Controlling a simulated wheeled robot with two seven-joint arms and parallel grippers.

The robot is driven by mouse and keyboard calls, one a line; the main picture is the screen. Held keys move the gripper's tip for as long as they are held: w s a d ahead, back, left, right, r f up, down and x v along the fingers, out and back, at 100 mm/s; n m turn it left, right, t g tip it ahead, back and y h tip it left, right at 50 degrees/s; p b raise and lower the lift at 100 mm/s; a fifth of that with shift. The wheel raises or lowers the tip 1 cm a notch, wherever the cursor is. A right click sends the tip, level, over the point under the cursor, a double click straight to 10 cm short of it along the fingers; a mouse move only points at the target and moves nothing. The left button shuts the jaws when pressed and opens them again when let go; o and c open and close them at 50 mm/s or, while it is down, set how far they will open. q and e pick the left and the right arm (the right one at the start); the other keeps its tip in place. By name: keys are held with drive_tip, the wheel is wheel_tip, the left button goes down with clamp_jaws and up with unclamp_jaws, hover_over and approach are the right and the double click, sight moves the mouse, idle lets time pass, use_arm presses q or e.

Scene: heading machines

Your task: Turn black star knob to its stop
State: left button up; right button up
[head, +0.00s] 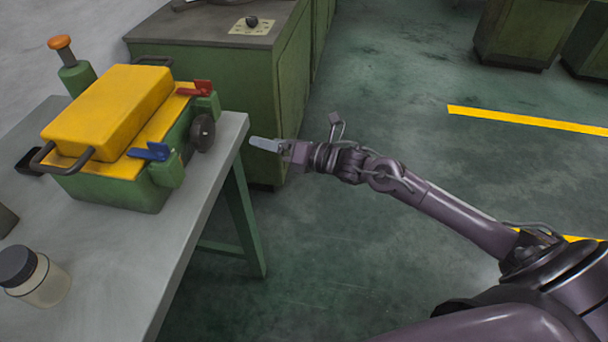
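A black knob (251,21) sits on a pale marked plate on top of the green cabinet at the top. A dark round wheel or knob (202,132) is on the right side of the green and yellow machine (120,105). Both are too small for me to tell which is star-shaped. My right gripper (262,144) reaches in from the right, just past the table's right edge. It points left toward the dark wheel, apart from it, with nothing seen in it. Its fingers overlap in this view, so its opening is unclear. My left gripper is out of view.
The machine stands on a grey table (145,270), with red (195,88) and blue (149,152) levers and an orange-topped post (72,65). A dark-lidded jar (36,277) stands in front. The green cabinet (200,75) is behind. Open floor with yellow lines lies right.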

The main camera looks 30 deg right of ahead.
drive_tip(key=d+f+m+h+p, duration=0.2)
drive_tip(key=d+f+m+h, duration=0.3)
drive_tip(key=f+m, duration=0.6)
drive_tip(key=shift+s+d+f, duration=0.4)
drive_tip(key=shift+d+f, duration=0.75)
drive_tip(key=shift+f, duration=0.85)
